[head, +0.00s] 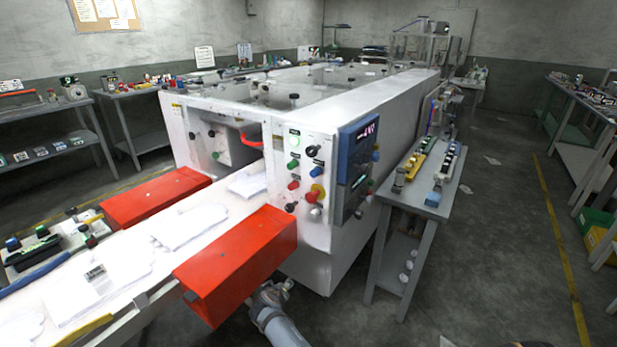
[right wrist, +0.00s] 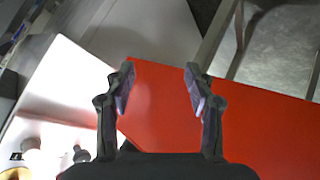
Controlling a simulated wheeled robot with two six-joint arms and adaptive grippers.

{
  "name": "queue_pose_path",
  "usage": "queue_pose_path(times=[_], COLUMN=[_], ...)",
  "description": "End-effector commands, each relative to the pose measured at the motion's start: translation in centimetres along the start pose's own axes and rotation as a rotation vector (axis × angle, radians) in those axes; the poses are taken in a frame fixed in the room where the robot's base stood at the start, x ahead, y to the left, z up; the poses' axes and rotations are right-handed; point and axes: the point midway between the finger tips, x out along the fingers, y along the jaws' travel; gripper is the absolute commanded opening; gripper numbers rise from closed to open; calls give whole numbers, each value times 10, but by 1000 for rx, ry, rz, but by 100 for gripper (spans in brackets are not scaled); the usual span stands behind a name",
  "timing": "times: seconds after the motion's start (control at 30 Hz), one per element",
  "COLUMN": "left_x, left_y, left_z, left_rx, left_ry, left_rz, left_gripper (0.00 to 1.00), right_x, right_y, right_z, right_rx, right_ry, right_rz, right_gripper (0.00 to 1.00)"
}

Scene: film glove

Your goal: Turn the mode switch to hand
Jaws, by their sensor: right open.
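The machine's white control panel (head: 305,215) faces me in the head view and carries several knobs and buttons. A black knob (head: 312,151) is at its upper right, and another black knob (head: 291,207) is at its lower left. I cannot read the labels, so I cannot tell which is the mode switch. In the right wrist view a dark knob (right wrist: 80,153) shows at lower left. My right gripper (right wrist: 159,73) is open and empty, over a red guard and apart from the panel's knobs. In the head view my right arm shows below that guard. My left gripper is out of view.
A red guard (head: 240,262) juts out just left of the panel, along the belt (head: 120,265) with white gloves. A blue display unit (head: 357,165) is at the panel's right. A grey side table (head: 416,200) stands to the right, with open floor beyond.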

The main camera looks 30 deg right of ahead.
Motion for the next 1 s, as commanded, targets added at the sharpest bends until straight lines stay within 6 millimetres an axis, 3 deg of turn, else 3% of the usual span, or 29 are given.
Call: queue_pose_path(times=[0.03, 0.1, 0.2, 0.3, 0.4, 0.5, 0.57, 0.77, 1.0], left_x=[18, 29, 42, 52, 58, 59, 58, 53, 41], left_y=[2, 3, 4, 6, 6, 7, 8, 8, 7], left_z=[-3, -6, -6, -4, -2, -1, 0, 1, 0], left_rx=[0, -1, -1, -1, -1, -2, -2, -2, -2], left_ry=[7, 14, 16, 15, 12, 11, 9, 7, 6], left_rz=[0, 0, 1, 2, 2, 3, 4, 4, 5], left_gripper=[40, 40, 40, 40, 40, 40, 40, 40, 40], right_x=[-11, -44, -106, -170, -216, -239, -244, -237, -204], right_y=[22, 65, 128, 183, 219, 236, 240, 251, 288], right_z=[-64, -138, -215, -257, -274, -278, -280, -283, -293], right_rx=[71, 179, 362, 544, 677, 744, 758, 754, 749], right_ry=[85, 184, 312, 412, 474, 502, 508, 508, 508], right_rz=[91, 226, 403, 546, 640, 685, 695, 698, 699], right_gripper=[55, 55, 55, 55, 55, 55, 55, 55, 55])
